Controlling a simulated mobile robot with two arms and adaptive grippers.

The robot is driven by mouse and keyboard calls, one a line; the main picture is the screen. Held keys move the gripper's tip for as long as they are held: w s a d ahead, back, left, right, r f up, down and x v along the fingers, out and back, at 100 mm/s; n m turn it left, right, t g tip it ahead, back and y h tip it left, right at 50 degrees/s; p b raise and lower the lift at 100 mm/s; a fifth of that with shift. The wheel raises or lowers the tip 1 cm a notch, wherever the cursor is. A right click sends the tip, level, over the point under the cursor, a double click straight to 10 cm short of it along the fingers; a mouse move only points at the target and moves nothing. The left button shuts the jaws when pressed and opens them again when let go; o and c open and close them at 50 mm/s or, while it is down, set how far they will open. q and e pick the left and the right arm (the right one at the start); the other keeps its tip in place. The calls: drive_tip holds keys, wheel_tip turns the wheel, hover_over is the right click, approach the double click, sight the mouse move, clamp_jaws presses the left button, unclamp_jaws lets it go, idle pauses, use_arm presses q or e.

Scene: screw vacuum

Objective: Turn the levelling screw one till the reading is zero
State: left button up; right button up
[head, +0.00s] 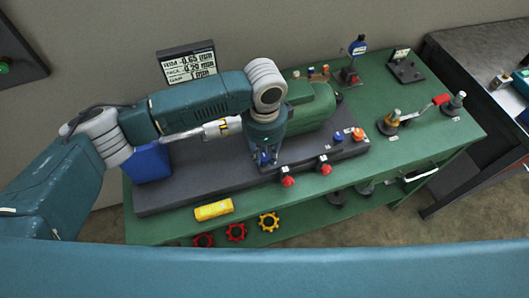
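A display panel (188,62) stands at the back of the green bench, with several lines of figures. The top line appears to read -0.65 mm. My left gripper (264,157) points down over the dark base plate (205,175), at a small blue knob (263,160) that it partly covers. I cannot tell whether its fingers touch or grip that knob. Red knobs stand along the plate's front edge, one on the left (287,181) and one on the right (325,169). A blue knob (338,136) and an orange knob (358,134) sit at the plate's right end. My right gripper is out of view.
A green motor-like body (312,108) lies behind my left gripper. A blue block (148,163) is at the plate's left end. A red-handled fixture (416,112) stands to the right.

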use_arm(q)
clamp_jaws()
drive_tip(key=shift+r+m+p, duration=0.15)
drive_tip(key=shift+m+p, duration=0.2)
drive_tip(key=shift+m, duration=0.25)
drive_tip(key=m+p, duration=0.1)
drive_tip(key=m, duration=0.2)
drive_tip(key=shift+w, duration=0.1)
drive_tip(key=m+p, duration=0.1)
drive_tip(key=m, duration=0.2)
drive_tip(key=shift+m, duration=0.3)
drive_tip(key=m, duration=0.4)
drive_tip(key=shift+w+m+p, duration=0.1)
drive_tip(key=shift+m+p, duration=0.2)
drive_tip(key=shift+m, duration=2.3)
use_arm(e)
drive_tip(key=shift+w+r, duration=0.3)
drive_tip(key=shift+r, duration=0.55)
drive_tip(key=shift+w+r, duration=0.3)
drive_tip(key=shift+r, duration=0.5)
use_arm(q)
drive_tip(key=shift+w+r, duration=0.1)
drive_tip(key=o, duration=1)
unclamp_jaws()
